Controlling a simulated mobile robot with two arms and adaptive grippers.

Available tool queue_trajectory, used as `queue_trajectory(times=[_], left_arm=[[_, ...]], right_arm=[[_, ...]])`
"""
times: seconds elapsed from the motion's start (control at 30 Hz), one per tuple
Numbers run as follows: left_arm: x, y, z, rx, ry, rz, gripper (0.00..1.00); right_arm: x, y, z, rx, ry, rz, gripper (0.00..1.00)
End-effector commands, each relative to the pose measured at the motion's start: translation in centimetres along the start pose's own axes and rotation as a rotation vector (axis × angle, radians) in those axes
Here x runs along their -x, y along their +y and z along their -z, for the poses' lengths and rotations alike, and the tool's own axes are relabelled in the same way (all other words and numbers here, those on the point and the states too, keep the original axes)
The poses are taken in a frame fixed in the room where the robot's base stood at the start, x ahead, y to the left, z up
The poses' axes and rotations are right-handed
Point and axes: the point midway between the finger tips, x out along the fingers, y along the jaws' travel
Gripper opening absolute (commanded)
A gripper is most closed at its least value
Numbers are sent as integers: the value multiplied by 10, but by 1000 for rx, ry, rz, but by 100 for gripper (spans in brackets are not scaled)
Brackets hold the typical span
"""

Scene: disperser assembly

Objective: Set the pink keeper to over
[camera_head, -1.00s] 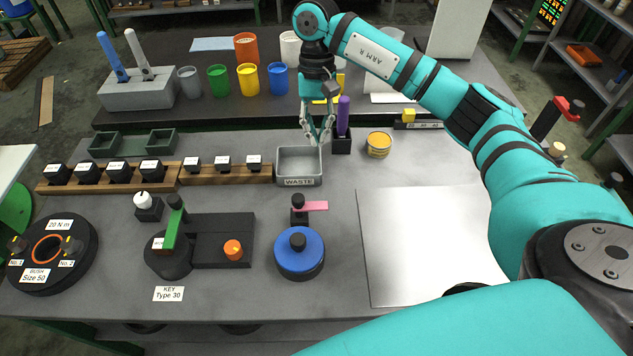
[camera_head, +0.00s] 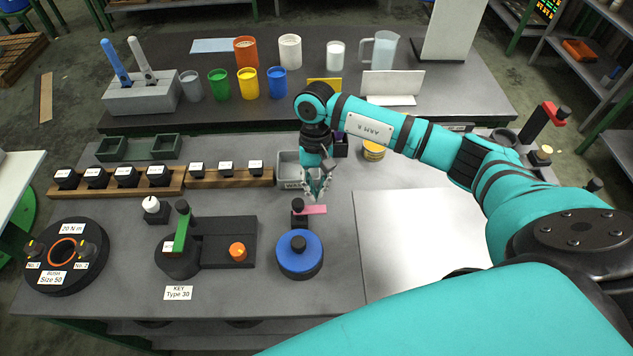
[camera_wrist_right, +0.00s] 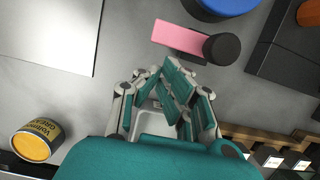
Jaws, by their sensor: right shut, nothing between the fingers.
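The pink keeper (camera_head: 313,210) is a flat pink bar on a black pivot post, beside the blue round lid (camera_head: 299,251). In the head view it points right from its post. It also shows in the right wrist view (camera_wrist_right: 180,38), with its black knob (camera_wrist_right: 222,49) at one end. My right gripper (camera_head: 318,198) is over the bench just behind the keeper, fingers pointing down, shut and empty. In the right wrist view its fingertips (camera_wrist_right: 180,72) appear close to the bar; contact cannot be told. My left gripper is not in view.
A grey waste tray (camera_head: 285,160) stands behind, partly hidden by my right gripper. A black fixture with a green lever (camera_head: 181,232) and orange knob (camera_head: 238,250) is to the left. A pale plate (camera_head: 415,235) lies to the right. A yellow grease tin (camera_head: 374,149) stands farther back.

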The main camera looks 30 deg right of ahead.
Motion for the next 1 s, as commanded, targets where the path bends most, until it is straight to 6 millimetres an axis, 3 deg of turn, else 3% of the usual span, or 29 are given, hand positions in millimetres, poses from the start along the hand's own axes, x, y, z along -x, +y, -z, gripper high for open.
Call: queue_trajectory(times=[0.23, 1.0], left_arm=[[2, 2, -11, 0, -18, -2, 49], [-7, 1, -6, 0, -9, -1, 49]], right_arm=[[-1, 0, -4, 0, 1, 1, 0], [-3, 4, -8, -89, 1, 22, 0]])
